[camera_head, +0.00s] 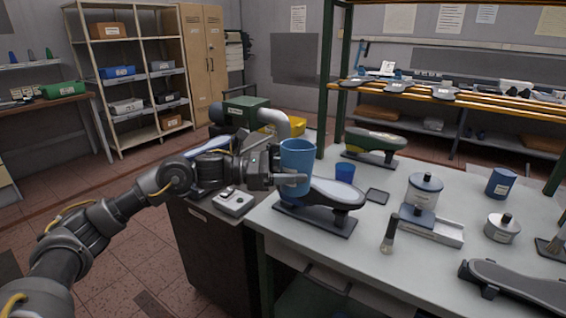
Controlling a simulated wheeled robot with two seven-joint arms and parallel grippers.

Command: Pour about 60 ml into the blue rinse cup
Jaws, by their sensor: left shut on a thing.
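My left gripper (290,180) is shut on a larger blue cup (297,155) and holds it roughly upright above the left end of the table. Its contents cannot be seen from here. A small dark-blue cup (345,173), which looks like the blue rinse cup, stands on the table a little right of and behind the held cup. The two cups are apart. The inside of the small cup is too small to make out. My right gripper is not in view.
A shoe last on a dark stand (330,197) is just below and right of the held cup. A green last (375,141) stands behind. A dark pad (377,196), a white canister (424,190), a brush (389,236) and a tray (440,230) lie to the right.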

